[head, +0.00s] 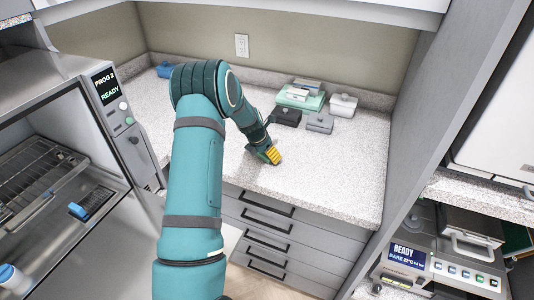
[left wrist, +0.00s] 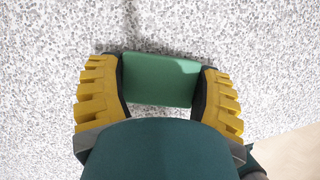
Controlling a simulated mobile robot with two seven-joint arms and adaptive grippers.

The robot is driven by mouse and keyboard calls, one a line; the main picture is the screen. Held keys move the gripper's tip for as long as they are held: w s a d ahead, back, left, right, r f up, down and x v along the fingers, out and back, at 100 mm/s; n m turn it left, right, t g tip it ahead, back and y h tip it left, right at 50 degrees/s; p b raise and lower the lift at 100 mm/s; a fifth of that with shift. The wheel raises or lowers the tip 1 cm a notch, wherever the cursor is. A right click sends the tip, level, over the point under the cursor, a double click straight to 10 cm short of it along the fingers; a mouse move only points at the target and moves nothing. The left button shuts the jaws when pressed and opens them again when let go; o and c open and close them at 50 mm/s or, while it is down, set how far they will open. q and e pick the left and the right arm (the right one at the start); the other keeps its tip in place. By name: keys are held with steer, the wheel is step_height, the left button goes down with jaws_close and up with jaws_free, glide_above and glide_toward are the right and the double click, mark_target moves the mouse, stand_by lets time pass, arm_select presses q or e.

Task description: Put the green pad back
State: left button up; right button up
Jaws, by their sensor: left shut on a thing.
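The green pad (left wrist: 160,80) shows between the two yellow-ridged fingers of my left gripper (left wrist: 160,88) in the left wrist view. The fingers are shut on its two sides, with the speckled counter behind it. In the head view my left gripper (head: 268,155) is low over the front part of the counter, and it hides the pad there. I cannot tell whether the pad touches the counter. My right gripper is not in view.
On the speckled counter (head: 340,185), a pale green box or tray (head: 292,104) has smaller items on it. A black box (head: 287,115), grey box (head: 320,122) and white box (head: 343,104) stand around it. An open autoclave (head: 55,150) is at left. Front-right counter is clear.

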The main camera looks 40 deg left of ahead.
arm_select(q)
steer(key=shift+f, duration=0.15)
steer(key=o, duration=1.1)
steer(key=shift+r, duration=0.4)
steer(key=p+v, duration=0.1)
steer(key=v, duration=1)
steer(key=shift+s+r, duration=0.15)
steer(key=shift+r, duration=0.1)
